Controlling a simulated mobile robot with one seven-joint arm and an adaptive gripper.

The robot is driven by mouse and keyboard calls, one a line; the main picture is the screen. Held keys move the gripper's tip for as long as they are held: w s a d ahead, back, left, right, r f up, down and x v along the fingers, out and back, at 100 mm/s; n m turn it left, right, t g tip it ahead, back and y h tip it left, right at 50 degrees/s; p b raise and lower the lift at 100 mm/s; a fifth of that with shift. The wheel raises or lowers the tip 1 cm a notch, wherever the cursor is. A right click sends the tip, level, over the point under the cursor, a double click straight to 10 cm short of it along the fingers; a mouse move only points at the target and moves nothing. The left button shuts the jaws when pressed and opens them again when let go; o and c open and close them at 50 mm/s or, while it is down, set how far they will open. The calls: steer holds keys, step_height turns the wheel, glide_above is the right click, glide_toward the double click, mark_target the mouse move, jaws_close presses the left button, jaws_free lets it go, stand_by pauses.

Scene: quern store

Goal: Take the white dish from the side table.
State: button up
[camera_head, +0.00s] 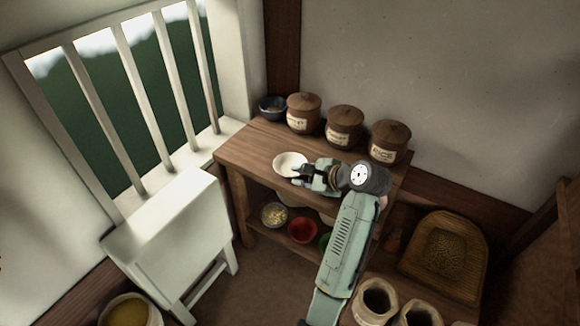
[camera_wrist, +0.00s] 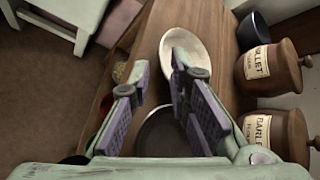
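The white dish (camera_head: 289,162) is a shallow round bowl lying on the wooden side table (camera_head: 248,150), near its front edge. My gripper (camera_head: 298,172) is at the dish's right side in the head view, reaching over its edge. In the wrist view the dish (camera_wrist: 194,48) lies just beyond my fingertips (camera_wrist: 161,68), and the right finger covers part of it. The two fingers are apart with nothing held between them. I cannot tell whether a finger touches the dish.
Three lidded brown jars (camera_head: 344,127) and a dark blue bowl (camera_head: 272,108) stand along the table's back. A dark round vessel (camera_wrist: 164,133) shows beneath my fingers. Bowls, one red (camera_head: 302,229), fill the lower shelf. A white folding seat (camera_head: 172,225) stands left.

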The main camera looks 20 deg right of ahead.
mark_target(282, 174)
steer(key=x, duration=0.5)
steer(key=p+x, duration=0.1)
steer(key=x, duration=0.1)
steer(key=shift+w+d+f, duration=0.15)
steer(key=shift+w, duration=0.3)
steer(key=shift+c, duration=0.3)
jaws_close()
